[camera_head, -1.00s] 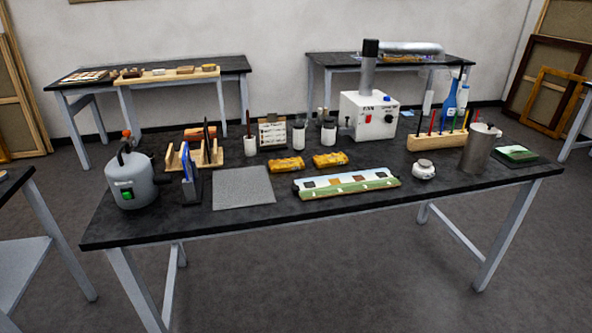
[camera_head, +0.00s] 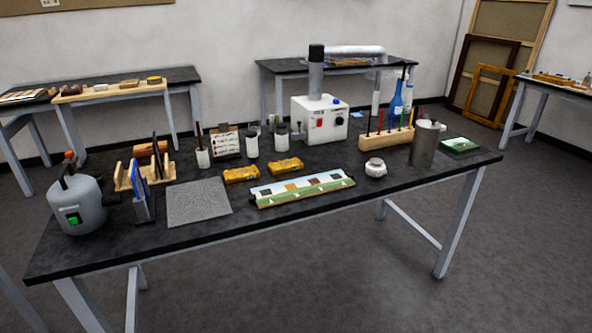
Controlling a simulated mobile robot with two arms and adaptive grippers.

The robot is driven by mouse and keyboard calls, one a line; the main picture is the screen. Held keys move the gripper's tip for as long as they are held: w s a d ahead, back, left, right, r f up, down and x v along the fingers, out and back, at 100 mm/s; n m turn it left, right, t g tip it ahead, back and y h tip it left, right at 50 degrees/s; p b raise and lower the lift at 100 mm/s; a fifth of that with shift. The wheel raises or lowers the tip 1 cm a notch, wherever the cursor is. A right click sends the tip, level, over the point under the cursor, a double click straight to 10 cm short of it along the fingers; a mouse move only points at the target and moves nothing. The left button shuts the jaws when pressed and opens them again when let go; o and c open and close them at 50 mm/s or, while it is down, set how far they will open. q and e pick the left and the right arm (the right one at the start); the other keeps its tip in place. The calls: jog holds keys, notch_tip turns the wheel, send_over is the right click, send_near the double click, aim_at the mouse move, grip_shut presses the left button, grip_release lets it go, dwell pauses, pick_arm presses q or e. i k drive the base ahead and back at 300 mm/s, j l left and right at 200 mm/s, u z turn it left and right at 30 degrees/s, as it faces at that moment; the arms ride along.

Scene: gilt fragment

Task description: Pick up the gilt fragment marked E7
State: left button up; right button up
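Two gilt, ornate yellow-gold pieces lie side by side near the middle of the black table: a left gilt fragment (camera_head: 241,175) and a right gilt fragment (camera_head: 286,165). Both lie behind a long pale board with painted patches (camera_head: 302,189). No marking can be read on either piece at this size, so I cannot tell which is E7. Neither of my grippers shows in the head view.
The floor in front is clear.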

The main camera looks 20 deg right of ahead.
aim_at(279, 168)
jog(key=i+l, duration=0.1)
jog(key=l, duration=0.3)
jog(key=i+l, duration=0.15)
jog(key=l, duration=0.3)
jog(key=i+l, duration=0.1)
jog(key=l, duration=0.3)
jog(key=i+l, duration=0.15)
jog(key=l, duration=0.25)
jog(key=i+l, duration=0.1)
jog(key=l, duration=0.3)
jog(key=u, duration=0.05)
